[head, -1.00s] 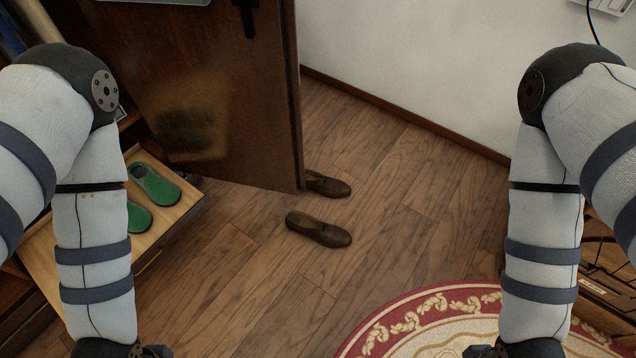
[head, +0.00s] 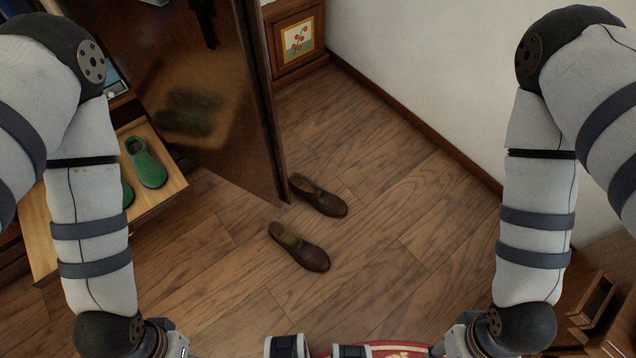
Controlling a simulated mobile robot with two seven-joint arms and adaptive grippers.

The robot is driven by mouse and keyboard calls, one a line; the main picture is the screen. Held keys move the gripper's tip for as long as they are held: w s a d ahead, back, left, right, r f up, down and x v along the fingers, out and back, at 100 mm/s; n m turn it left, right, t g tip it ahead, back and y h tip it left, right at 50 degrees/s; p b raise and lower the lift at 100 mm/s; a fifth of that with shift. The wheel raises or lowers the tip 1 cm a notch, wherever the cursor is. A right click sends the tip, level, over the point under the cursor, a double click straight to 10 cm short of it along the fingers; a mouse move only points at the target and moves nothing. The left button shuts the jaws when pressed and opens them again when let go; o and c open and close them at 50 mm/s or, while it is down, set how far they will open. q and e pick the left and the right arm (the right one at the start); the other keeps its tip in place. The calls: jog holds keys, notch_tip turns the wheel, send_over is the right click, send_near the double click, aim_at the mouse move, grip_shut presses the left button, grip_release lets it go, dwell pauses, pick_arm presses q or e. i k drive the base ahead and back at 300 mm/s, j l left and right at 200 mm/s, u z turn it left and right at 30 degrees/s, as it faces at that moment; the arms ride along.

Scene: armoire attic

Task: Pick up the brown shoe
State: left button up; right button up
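Two brown shoes lie on the wooden floor in the head view. The nearer brown shoe (head: 300,247) lies in the open, toe pointing to the lower right. My left and right gripper fingers are not in view, and no part of my arms touches either shoe.
The dark wooden door (head: 215,100) stands open behind the shoes. A pulled-out wooden drawer (head: 165,200) at left holds green shoes (head: 146,163). A red rug (head: 400,349) shows at the bottom edge. Wooden furniture (head: 590,310) stands at lower right. Floor around the nearer shoe is clear.

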aim_at(329, 204)
jog(key=i+l+u, duration=0.15)
jog(key=l, duration=0.2)
jog(key=i+l+u, duration=0.15)
jog(key=l, duration=0.2)
jog(key=i+l+u, duration=0.15)
jog(key=l, duration=0.2)
jog(key=i+l+u, duration=0.15)
jog(key=l, duration=0.2)
jog(key=i+l+u, duration=0.2)
jog(key=l, duration=0.25)
jog(key=i+l+u, duration=0.2)
jog(key=l, duration=0.25)
jog(key=l+u, duration=0.2)
jog(key=l, duration=0.25)
jog(key=i+l+u, duration=0.2)
jog(key=l, duration=0.3)
jog(key=k, duration=0.05)
